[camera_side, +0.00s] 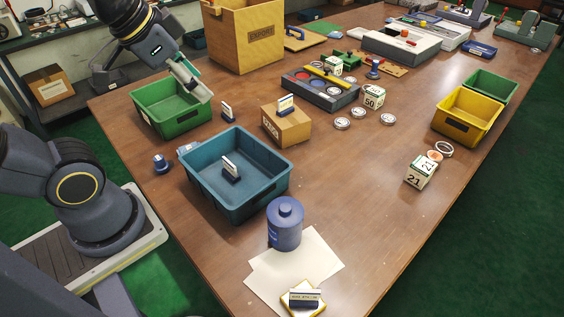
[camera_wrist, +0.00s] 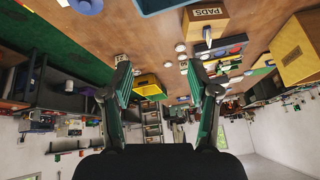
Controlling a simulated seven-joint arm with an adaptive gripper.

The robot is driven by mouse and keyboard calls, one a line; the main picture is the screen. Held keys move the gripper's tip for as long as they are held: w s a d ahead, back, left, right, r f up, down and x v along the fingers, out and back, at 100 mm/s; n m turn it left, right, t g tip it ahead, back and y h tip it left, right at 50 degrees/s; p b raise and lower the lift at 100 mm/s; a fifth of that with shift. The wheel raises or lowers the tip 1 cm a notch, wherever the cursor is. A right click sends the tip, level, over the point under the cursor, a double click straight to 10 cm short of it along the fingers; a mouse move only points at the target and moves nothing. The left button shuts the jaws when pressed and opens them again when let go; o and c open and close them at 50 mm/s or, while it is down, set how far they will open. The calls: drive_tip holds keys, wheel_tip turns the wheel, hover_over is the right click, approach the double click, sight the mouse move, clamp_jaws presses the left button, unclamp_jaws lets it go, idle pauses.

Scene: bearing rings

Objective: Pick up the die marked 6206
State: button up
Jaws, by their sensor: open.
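No marking 6206 is legible in either view. Several small hand stamps with dark bases and pale upright plates show in the side view: one inside the blue bin (camera_side: 231,170), one behind it (camera_side: 228,111), one on the cardboard box (camera_side: 285,104), and one on a yellow-edged pad (camera_side: 303,299) at the front. Lettering on the front stamp is too small to read. White cubes marked 50 (camera_side: 371,97) and 21 (camera_side: 420,171) stand on the table. My gripper (camera_side: 198,90) is above the green bin, apart from all the stamps; its open, empty fingers show in the wrist view (camera_wrist: 166,82).
The blue bin (camera_side: 194,188) and green bin (camera_side: 140,114) stand near my arm. A blue canister (camera_side: 285,228) stands on paper near the front. Bearing rings (camera_side: 388,119) lie mid-table; a yellow bin (camera_side: 490,105) is at the right. The right-front table is mostly clear.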

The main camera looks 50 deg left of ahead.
drive_tip(key=w+a+f+g, duration=0.1)
drive_tip(key=w+a+f, duration=0.2)
drive_tip(key=a, duration=0.4)
drive_tip(key=n+g, duration=0.5)
drive_tip(key=n, duration=0.1)
hover_over(158, 158)
drive_tip(key=f, duration=2.4)
drive_tip(key=shift+s+a+f, duration=0.2)
drive_tip(key=shift+s+f, duration=0.05)
drive_tip(key=shift+s, duration=0.1)
drive_tip(key=shift+w+d+f, duration=0.1)
drive_tip(key=shift+w+f, duration=0.05)
drive_tip(key=shift+f, duration=1.4)
drive_tip(key=shift+w+d+f, duration=0.1)
drive_tip(key=shift+f, duration=1.4)
drive_tip(key=shift+c, duration=0.4)
clamp_jaws()
